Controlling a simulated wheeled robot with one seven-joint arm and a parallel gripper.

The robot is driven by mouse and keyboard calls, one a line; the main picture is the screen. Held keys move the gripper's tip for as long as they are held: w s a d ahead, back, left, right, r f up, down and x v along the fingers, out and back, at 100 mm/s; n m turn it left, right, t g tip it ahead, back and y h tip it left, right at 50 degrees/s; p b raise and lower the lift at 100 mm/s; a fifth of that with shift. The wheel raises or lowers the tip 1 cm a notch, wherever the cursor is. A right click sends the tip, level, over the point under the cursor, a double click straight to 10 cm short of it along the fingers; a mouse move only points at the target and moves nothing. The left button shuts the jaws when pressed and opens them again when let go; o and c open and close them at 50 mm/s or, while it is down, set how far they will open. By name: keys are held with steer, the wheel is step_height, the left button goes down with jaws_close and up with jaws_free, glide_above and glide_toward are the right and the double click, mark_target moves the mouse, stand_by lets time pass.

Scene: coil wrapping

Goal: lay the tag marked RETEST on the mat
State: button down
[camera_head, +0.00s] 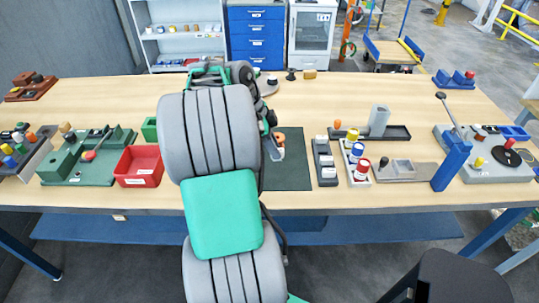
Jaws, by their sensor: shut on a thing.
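The dark green mat (290,174) lies on the wooden bench at the middle front. My arm covers its left part. My gripper (272,145) is over the mat's upper left part, mostly hidden behind my arm. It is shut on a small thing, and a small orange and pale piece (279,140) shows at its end. I cannot tell from this view whether that piece is the tag, and no RETEST marking is readable. The gap between it and the mat cannot be judged.
A red bin (138,167) and a green fixture (88,160) stand left of my arm. Right of the mat are a dark block tray (325,163), a tray of coloured spools (355,162) and a blue post (451,166). The mat's right part is bare.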

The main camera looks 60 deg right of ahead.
steer(key=f, duration=0.2)
steer(key=w+d+f, duration=0.1)
steer(key=f, duration=0.1)
steer(key=w+f+p, duration=0.1)
steer(key=shift+d+f, duration=0.35)
steer(key=shift+f, duration=0.15)
steer(key=shift+f+b, duration=0.25)
steer(key=shift+b, duration=0.1)
steer(key=c, duration=1.3)
jaws_free()
steer(key=shift+r, duration=0.1)
steer(key=shift+c, duration=0.2)
